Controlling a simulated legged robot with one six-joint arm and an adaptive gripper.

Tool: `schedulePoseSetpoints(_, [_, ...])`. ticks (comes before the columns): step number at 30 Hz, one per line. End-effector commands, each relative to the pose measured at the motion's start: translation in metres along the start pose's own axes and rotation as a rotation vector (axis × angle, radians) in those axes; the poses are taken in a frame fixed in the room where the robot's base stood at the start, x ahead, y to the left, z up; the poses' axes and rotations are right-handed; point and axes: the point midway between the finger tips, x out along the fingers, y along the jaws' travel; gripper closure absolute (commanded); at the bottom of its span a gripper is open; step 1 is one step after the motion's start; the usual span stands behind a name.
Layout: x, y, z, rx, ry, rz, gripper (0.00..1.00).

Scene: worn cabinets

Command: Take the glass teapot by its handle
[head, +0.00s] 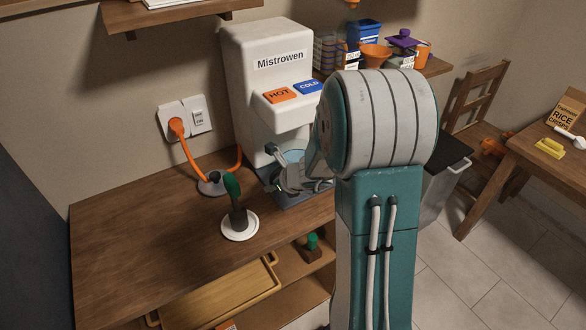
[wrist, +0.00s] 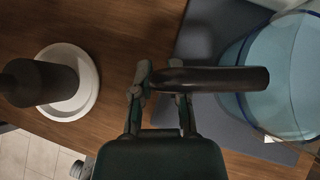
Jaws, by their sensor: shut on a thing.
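The glass teapot (wrist: 290,75) is pale blue and see-through, at the right of the wrist view. Its dark handle (wrist: 235,79) reaches left toward my gripper (wrist: 162,88). My gripper is shut on the handle near its outer end. In the head view, the teapot (head: 292,157) stands low at the front of the white Mistrowen dispenser (head: 270,65). My arm and gripper (head: 284,172) hide much of it there. The teapot looks upright over the dispenser's grey base (wrist: 205,40); I cannot tell whether it touches the base.
A white saucer (wrist: 92,85) with a dark upright object on it stands to the left on the wooden counter (head: 130,235). An orange cord (head: 190,155) runs behind it. A shelf with jars and an orange funnel (head: 375,55) is behind my arm. The counter's left part is clear.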

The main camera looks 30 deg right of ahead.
Motion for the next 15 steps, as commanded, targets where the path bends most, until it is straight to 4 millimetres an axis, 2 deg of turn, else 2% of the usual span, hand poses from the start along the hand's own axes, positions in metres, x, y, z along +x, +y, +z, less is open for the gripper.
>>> schedulePoseSetpoints(15, [-0.0087, -0.0003, 0.0086, -0.001, -0.002, -0.001, 1.00])
